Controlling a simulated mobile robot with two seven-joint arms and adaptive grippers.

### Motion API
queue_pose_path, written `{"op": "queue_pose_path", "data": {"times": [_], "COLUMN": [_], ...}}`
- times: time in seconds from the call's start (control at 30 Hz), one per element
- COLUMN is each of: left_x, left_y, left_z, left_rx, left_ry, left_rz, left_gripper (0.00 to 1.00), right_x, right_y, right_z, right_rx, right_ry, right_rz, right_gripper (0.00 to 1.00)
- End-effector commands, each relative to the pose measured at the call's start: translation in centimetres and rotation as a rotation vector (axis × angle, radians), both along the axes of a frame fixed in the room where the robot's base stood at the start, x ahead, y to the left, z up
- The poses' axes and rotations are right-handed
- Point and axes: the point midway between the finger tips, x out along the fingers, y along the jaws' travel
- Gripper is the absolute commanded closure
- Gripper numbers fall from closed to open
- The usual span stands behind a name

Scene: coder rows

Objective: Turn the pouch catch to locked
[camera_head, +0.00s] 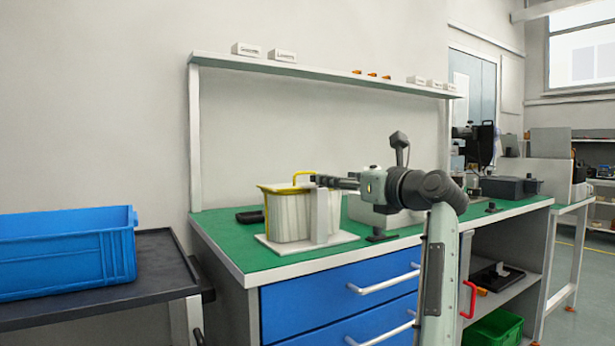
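A pale, translucent ribbed container with a yellow rim and a raised yellow handle (298,174), likely the pouch (284,218), stands on a white base plate (346,239) on the green bench top. A white upright post (323,212) rises from the plate at its right front. I cannot make out a separate catch or its position. My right arm comes up from the lower right. Its gripper (318,181) points left, with dark fingers at the top of the post, beside the container's right edge. The fingers are seen edge-on and their gap does not show. My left gripper is not in view.
A blue crate (70,262) stands on a dark cart (157,262) at the left. A dark object (249,216) lies behind the container. A shelf (320,78) with small boxes runs above. Blue drawers (325,300) are below, and a green crate (497,329) is at lower right.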

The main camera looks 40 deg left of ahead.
Motion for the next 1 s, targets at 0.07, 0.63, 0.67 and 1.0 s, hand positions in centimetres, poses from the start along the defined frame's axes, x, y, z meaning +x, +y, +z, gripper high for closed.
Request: {"op": "queue_pose_path", "data": {"times": [0.07,0.63,0.67,1.0], "left_x": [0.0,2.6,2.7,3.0], "left_y": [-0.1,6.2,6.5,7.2], "left_z": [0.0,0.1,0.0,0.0], "left_rx": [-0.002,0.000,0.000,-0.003], "left_ry": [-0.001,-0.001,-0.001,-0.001], "left_rz": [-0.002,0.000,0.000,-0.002], "left_gripper": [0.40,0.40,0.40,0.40], "right_x": [-0.1,-0.1,-0.1,-0.1], "right_y": [0.0,-0.6,-0.6,-0.6], "right_z": [0.0,-1.2,-1.2,-1.4], "right_rx": [0.001,-0.025,-0.025,-0.028], "right_ry": [0.000,0.055,0.058,0.063], "right_rz": [0.000,-0.011,-0.012,-0.013], "right_gripper": [0.00,0.00,0.00,0.00]}}
